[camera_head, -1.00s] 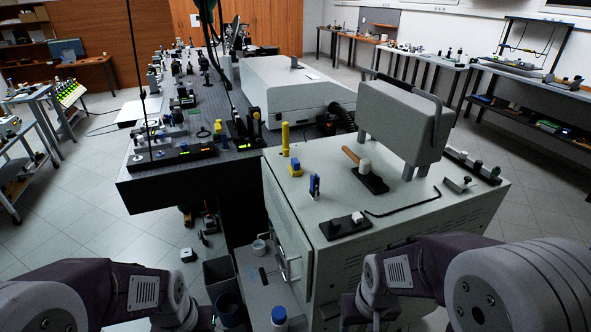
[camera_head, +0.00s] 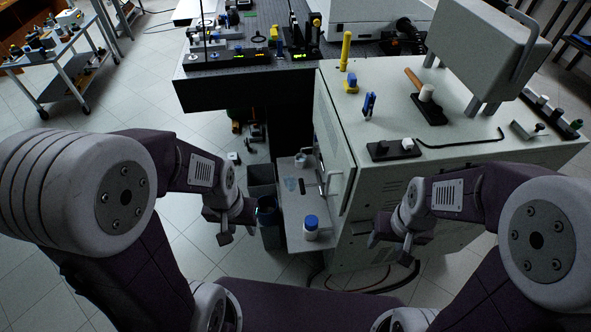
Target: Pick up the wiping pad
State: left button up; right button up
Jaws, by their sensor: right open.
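No thing shows clearly as the wiping pad. A small pale blue flat patch (camera_head: 290,184) lies on the low grey shelf beside the cabinet; I cannot tell whether it is the pad. My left gripper (camera_head: 238,226) hangs left of this shelf, near the dark bins, apart from the patch; its jaw gap is not clear. My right gripper (camera_head: 389,246) is open and empty in front of the cabinet's side, below its top.
The low shelf (camera_head: 293,242) also bears a white jar with a blue lid (camera_head: 311,226) and a mug (camera_head: 299,160). The white cabinet (camera_head: 470,180) carries several tools and a raised grey box (camera_head: 487,50). Dark bins (camera_head: 262,180) stand left of the shelf. Open floor lies farther left.

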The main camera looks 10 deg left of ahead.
aim_at(350, 86)
jog(key=i+j+u, duration=0.5)
jog(key=i, duration=0.25)
jog(key=i+l+u, duration=0.2)
jog(key=k+l, duration=0.05)
jog(key=l, duration=0.05)
